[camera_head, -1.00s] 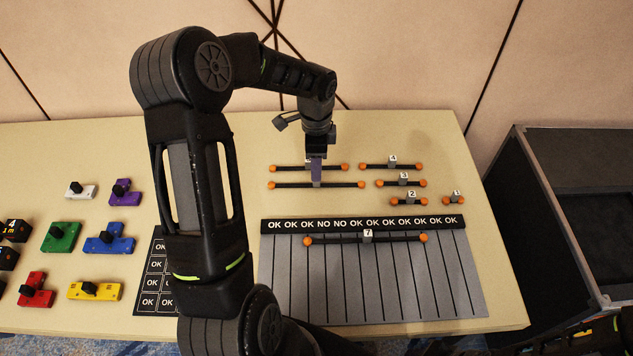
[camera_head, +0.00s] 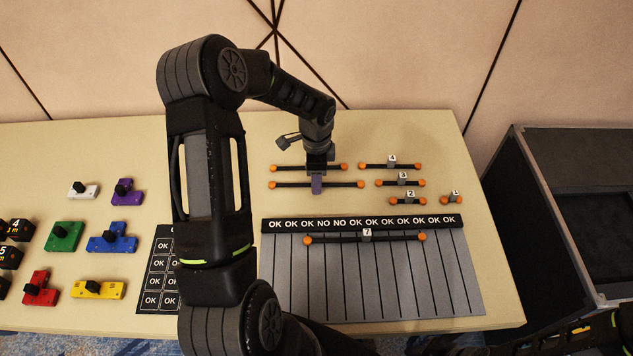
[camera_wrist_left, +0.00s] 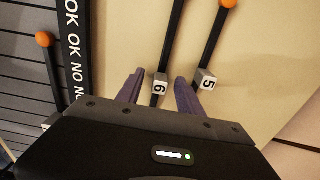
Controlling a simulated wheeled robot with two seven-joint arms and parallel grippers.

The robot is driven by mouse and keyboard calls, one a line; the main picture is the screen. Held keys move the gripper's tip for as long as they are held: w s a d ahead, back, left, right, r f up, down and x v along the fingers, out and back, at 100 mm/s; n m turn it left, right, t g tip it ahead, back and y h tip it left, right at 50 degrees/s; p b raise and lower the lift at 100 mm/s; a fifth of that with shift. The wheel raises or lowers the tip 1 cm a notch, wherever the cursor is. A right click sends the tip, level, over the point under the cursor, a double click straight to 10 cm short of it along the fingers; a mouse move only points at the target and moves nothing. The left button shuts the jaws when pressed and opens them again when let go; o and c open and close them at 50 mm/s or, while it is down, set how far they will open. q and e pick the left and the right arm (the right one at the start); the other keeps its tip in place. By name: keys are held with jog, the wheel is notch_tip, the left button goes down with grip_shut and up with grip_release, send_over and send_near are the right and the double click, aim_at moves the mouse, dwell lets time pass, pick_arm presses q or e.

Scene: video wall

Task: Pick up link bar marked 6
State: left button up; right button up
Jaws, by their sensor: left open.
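The link bar marked 6 (camera_head: 342,185) is a black bar with orange ball ends, lying on the table behind the OK/NO strip. In the left wrist view its white cube with the 6 (camera_wrist_left: 159,84) sits between the two purple fingers. My left gripper (camera_head: 317,186) points down over the bar's middle and hides its cube in the head view. The fingers are open, one on each side of the cube, with gaps visible. The link bar marked 5 (camera_head: 287,168) lies parallel just behind; its cube shows beside the right finger in the wrist view (camera_wrist_left: 207,80). My right gripper is out of view.
Shorter bars 4 (camera_head: 376,164), 3 (camera_head: 414,183), 2 (camera_head: 400,202) and 1 (camera_head: 447,200) lie to the right. Bar 7 (camera_head: 395,238) lies on the grey slatted board (camera_head: 345,290). Coloured blocks (camera_head: 110,238) stand left. A dark case (camera_head: 530,200) stands right of the table.

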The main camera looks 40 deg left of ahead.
pick_arm(q)
jog(key=shift+c, duration=0.5)
grip_shut()
dwell(0.6)
